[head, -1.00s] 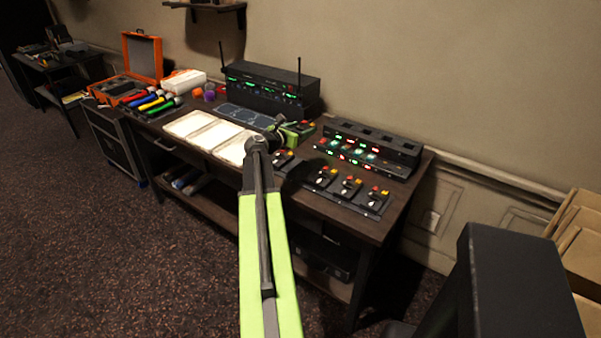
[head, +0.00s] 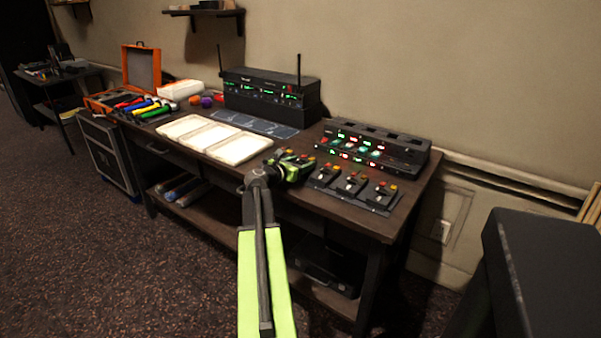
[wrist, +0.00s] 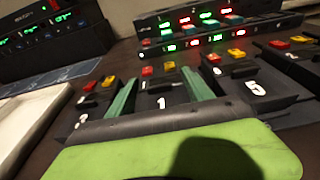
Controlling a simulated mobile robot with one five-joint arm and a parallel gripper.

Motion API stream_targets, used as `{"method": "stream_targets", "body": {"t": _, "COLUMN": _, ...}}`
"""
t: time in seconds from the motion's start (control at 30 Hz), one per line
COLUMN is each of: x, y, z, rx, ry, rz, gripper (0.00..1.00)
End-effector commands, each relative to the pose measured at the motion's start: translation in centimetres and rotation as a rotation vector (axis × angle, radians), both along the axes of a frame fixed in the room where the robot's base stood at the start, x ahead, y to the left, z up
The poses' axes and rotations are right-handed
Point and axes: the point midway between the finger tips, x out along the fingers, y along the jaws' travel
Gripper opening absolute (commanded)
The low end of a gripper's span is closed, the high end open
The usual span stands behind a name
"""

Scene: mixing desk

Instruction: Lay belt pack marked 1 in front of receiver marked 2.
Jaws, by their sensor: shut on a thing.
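My gripper (head: 291,168) is at the left part of the row of belt packs on the desk. In the wrist view its two green fingers (wrist: 161,82) are shut on the black belt pack marked 1 (wrist: 162,104), one on each side, with its red and yellow buttons showing beyond them. I cannot tell whether the pack is lifted clear of the desk. The receiver rack (head: 262,97), black with green displays and two antennas, stands at the back of the desk, left of my gripper. It also shows in the wrist view (wrist: 45,48). I cannot read which receiver is marked 2.
A belt pack marked 5 (wrist: 256,90) is close on the right of pack 1; another pack (wrist: 88,112) is on the left. A charger (head: 372,145) stands behind them. A dark marked mat (head: 252,122) lies before the rack, and white trays (head: 205,136) lie in front of it.

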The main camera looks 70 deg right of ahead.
Motion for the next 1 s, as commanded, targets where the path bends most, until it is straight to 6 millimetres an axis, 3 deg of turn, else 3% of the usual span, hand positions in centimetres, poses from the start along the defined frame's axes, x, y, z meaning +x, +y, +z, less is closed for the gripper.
{"method": "stream_targets", "body": {"t": 0.33, "x": 0.1, "y": 0.0, "z": -0.4, "rx": 0.0, "ry": 0.001, "rz": 0.001, "gripper": 0.14}}
{"method": "stream_targets", "body": {"t": 0.37, "x": 0.1, "y": 0.0, "z": -0.4, "rx": 0.0, "ry": 0.0, "rz": 0.001, "gripper": 0.61}}
{"method": "stream_targets", "body": {"t": 0.5, "x": 0.1, "y": 0.0, "z": -0.3, "rx": 0.0, "ry": 0.0, "rz": 0.001, "gripper": 0.79}}
{"method": "stream_targets", "body": {"t": 0.83, "x": 0.2, "y": 0.2, "z": -0.2, "rx": 0.0, "ry": 0.001, "rz": 0.002, "gripper": 0.82}}
{"method": "stream_targets", "body": {"t": 1.0, "x": 0.7, "y": 2.7, "z": 0.4, "rx": 0.0, "ry": -0.001, "rz": 0.004, "gripper": 0.82}}
